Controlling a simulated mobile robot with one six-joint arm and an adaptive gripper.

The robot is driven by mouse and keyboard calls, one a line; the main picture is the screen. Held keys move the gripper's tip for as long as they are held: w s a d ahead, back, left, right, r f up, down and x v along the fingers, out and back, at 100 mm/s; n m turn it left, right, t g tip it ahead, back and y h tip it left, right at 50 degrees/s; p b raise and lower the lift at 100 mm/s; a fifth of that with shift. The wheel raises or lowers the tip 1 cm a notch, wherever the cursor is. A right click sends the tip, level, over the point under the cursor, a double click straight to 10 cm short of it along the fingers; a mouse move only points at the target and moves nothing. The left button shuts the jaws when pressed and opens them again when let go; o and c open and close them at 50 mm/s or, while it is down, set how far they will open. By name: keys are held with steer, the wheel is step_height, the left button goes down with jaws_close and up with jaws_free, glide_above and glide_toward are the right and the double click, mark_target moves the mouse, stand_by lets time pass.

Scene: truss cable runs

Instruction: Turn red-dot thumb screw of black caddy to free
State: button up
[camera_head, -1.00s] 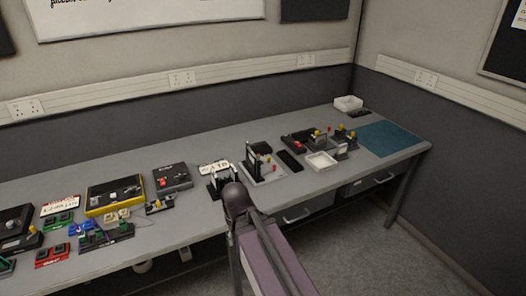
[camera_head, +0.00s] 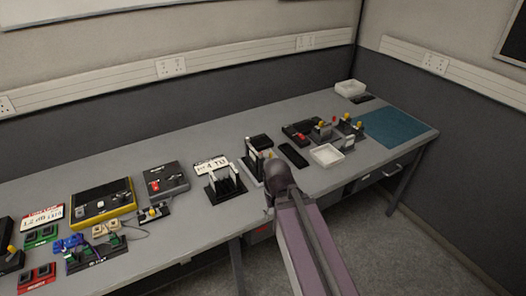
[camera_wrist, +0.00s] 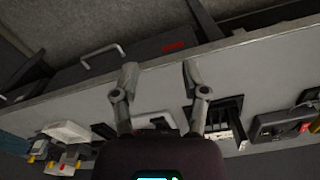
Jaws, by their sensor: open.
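I cannot tell which fixture is the black caddy, and no red dot on a thumb screw can be made out. Small black fixtures with yellow and red knobs (camera_head: 324,131) stand at the right of the bench in the head view; they also show at the lower left of the wrist view (camera_wrist: 42,153). Another dark fixture with a yellow knob (camera_head: 152,213) sits left of centre. My gripper (camera_wrist: 159,82) is open and empty in the wrist view, with its fingers over the bench's front edge. In the head view my arm hides it.
A white tray (camera_head: 327,155) lies in front of the right fixtures. A black slotted rack (camera_head: 225,186) stands left of my arm, and a yellow-edged black case (camera_head: 103,201) lies farther left. A teal mat (camera_head: 393,128) covers the right end. Drawers are under the bench.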

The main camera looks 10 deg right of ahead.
steer(key=shift+d, duration=0.35)
steer(key=shift+o, duration=0.4)
steer(key=shift+d, duration=0.1)
steer(key=w+d+n+t+y+b, duration=0.1)
steer(key=w+d+n+y+b, duration=0.2)
steer(key=w+n+y, duration=0.75)
steer(key=w+d+r+n+t+y+b, duration=0.1)
steer(key=w+d+r+n, duration=0.1)
steer(key=w+d, duration=0.3)
steer(key=w+d+r+n+t+y, duration=0.1)
steer(key=w+d+r, duration=0.3)
steer(key=w, duration=0.5)
steer(key=shift+w+d+r+n+t+b, duration=0.35)
steer(key=shift+d+r+n+t+b, duration=0.1)
steer(key=shift+t, duration=0.15)
steer(key=shift+a+f+y, duration=0.1)
steer(key=shift+f+y, duration=0.05)
steer(key=shift+y, duration=0.1)
